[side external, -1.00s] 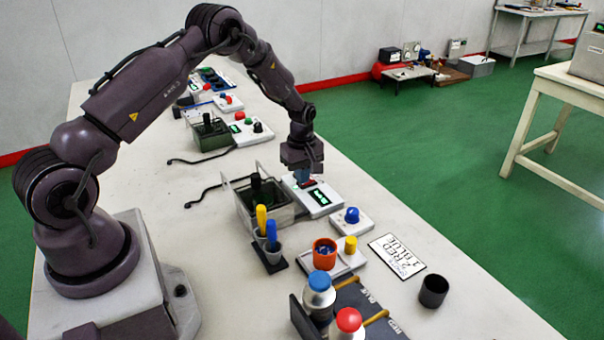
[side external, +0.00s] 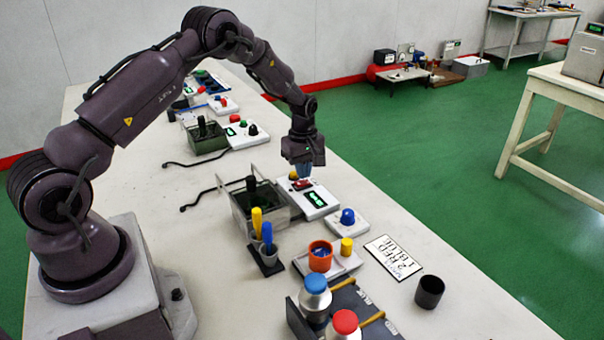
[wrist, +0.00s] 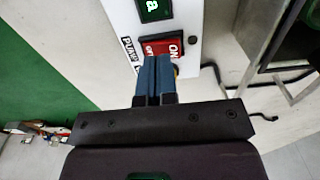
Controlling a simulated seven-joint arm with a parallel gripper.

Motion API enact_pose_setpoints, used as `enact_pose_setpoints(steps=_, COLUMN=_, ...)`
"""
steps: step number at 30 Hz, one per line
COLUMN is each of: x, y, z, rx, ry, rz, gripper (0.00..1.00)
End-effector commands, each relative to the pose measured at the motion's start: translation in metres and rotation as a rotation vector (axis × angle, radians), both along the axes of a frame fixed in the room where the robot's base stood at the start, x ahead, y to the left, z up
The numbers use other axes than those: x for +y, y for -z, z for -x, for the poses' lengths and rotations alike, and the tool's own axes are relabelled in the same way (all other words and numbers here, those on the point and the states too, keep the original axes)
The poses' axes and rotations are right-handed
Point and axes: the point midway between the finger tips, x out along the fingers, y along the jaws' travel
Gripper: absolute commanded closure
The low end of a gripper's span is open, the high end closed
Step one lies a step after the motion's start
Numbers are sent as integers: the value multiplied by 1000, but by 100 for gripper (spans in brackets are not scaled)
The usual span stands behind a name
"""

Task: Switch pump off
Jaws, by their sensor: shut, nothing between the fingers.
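The pump unit is a white box (side external: 329,209) with a lit green display (side external: 316,199). Its red rocker switch (side external: 303,184) shows on top, and also in the wrist view (wrist: 162,46), with ON and OFF lettering and a PUMP label beside it. Which way the rocker is tipped cannot be told. My gripper (side external: 303,172) is shut and empty, pointing down just above the switch. In the wrist view its blue fingertips (wrist: 156,60) overlap the switch's near edge; whether they touch it is unclear. Part of the display (wrist: 153,8) shows there too.
A yellow knob (side external: 293,176) sits close behind the fingers. An open tank (side external: 240,218) stands just left of the box. A blue knob (side external: 347,216), an orange cup (side external: 320,256) and red- and blue-capped bottles are nearer the camera. The table's right edge is close by.

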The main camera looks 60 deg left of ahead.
Motion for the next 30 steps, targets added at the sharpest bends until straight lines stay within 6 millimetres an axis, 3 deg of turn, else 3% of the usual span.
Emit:
enact_pose_setpoints(steps=9, x=0, y=-71, z=-15, rx=-6, ry=1, rz=-3, gripper=100)
enact_pose_setpoints(steps=15, x=0, y=-107, z=-22, rx=-5, ry=1, rz=-1, gripper=100)
enact_pose_setpoints(steps=21, x=0, y=-123, z=-24, rx=-2, ry=0, rz=-1, gripper=100)
enact_pose_setpoints(steps=30, x=0, y=-124, z=-25, rx=-1, ry=0, rz=0, gripper=100)
